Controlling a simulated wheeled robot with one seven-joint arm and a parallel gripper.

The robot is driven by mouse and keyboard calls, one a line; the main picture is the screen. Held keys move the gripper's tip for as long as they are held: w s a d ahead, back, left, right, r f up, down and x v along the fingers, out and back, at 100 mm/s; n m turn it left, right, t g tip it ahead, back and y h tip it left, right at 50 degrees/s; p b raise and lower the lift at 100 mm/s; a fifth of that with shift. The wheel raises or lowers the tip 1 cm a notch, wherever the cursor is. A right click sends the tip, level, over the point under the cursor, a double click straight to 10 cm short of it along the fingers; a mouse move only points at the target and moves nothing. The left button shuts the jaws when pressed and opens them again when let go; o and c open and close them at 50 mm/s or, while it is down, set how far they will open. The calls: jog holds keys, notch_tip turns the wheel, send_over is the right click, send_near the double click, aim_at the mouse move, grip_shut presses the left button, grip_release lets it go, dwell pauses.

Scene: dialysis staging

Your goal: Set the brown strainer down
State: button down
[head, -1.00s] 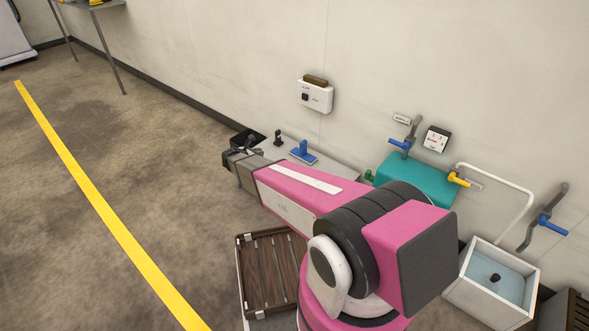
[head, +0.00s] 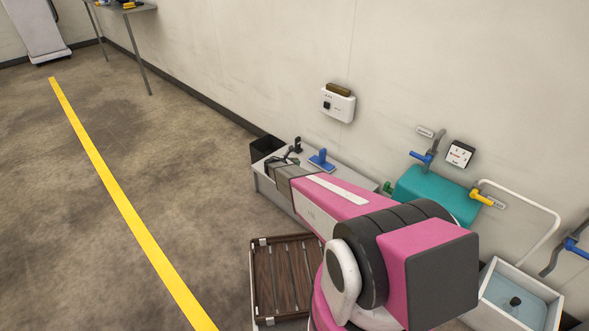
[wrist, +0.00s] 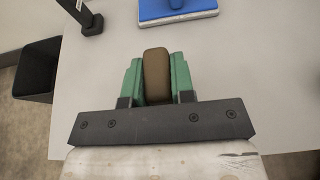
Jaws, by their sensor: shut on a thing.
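The brown strainer (wrist: 157,75) shows in the wrist view as a rounded brown piece between the green fingers of my gripper (wrist: 157,82). My gripper is shut on it. Only its upper side shows, and the rest is hidden between the fingers. Below it is the pale grey counter top (wrist: 245,75); I cannot tell whether the strainer touches it. In the head view my gripper (head: 284,160) is over the left part of the counter (head: 267,186), and the strainer cannot be made out there.
A black bin (head: 264,148) stands at the counter's left end. A dark upright piece (wrist: 90,18) and a blue-handled pad (wrist: 178,10) stand on the counter beyond my gripper. A teal tank (head: 435,193) and a white sink (head: 518,300) are to the right. Counter beside the fingers is clear.

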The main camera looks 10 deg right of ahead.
jog(key=shift+f, duration=1.75)
jog(key=shift+f, duration=0.2)
jog(key=c, duration=1)
grip_release()
jog(key=shift+o, duration=0.2)
jog(key=shift+r, duration=0.15)
